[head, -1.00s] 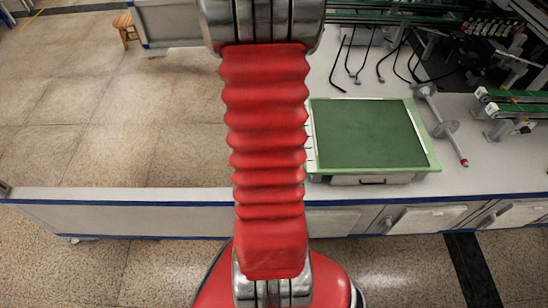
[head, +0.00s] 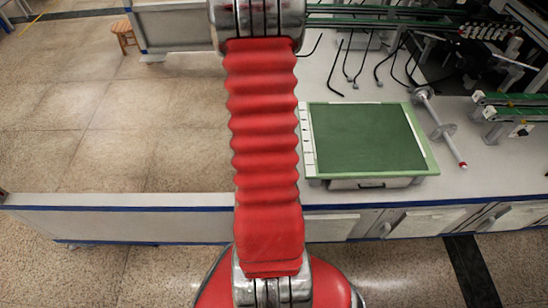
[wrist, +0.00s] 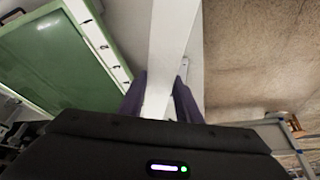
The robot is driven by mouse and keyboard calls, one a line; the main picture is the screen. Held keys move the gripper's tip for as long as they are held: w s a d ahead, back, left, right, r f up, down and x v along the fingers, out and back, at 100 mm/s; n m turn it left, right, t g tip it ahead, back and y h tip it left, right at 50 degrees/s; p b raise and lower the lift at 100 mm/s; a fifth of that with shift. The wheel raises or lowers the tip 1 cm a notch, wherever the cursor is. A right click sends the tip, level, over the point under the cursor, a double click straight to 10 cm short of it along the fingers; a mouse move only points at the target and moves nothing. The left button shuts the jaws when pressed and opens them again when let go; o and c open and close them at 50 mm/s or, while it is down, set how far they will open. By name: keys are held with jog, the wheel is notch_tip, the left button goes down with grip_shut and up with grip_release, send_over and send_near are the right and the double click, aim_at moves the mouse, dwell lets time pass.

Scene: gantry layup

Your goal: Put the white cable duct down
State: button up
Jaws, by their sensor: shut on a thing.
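The white cable duct (wrist: 172,45) is a pale straight strip in the wrist view. It runs from between the fingers of my gripper (wrist: 160,88) up to the top edge of the picture. The dark purple fingers are shut on it, one on each side. It appears over the white bench top, near the bench edge; I cannot tell whether it touches the surface. In the head view my red arm hides the gripper, and I cannot make out the duct there.
A green board (head: 365,137) with a light green frame lies on the white bench (head: 478,178); it also shows in the wrist view (wrist: 62,58). A rod with discs (head: 447,131) lies right of it. Bent black rods (head: 350,62) lie behind. Open floor (head: 110,130) is at left.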

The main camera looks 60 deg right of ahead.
jog(key=shift+f, duration=7.5)
jog(key=shift+f, duration=1.85)
jog(key=shift+f, duration=0.2)
jog(key=o, duration=1.2)
jog(key=shift+v, duration=6.9)
jog(key=shift+s+a+f, duration=0.1)
jog(key=shift+s, duration=0.05)
